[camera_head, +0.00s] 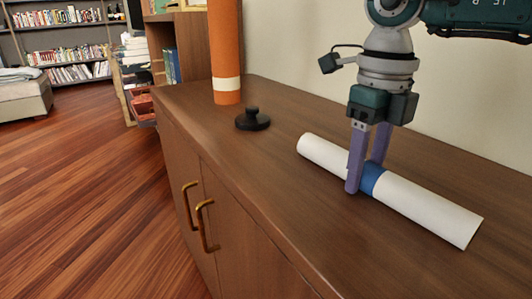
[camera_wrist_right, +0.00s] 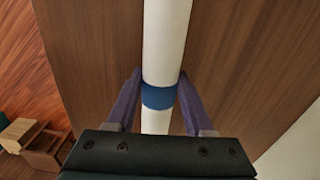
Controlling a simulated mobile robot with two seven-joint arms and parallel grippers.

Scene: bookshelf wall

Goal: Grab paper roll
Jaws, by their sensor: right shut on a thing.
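A white paper roll (camera_head: 425,204) with a blue band around its middle lies on the brown cabinet top (camera_head: 290,205). My right gripper (camera_head: 366,185) comes down from above with its purple fingers on either side of the roll at the blue band. In the right wrist view the paper roll (camera_wrist_right: 166,40) runs between the two fingers of my right gripper (camera_wrist_right: 160,90), which are shut on it at the band. The roll appears to rest on the cabinet top. My left gripper is not in view.
A black knobbed object (camera_head: 253,120) and an upright orange cylinder with a white band (camera_head: 226,50) stand farther back on the cabinet. The wall is close behind the roll. Brass handles (camera_head: 205,225) stick out from the cabinet front. The wooden floor (camera_head: 80,190) at left is clear.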

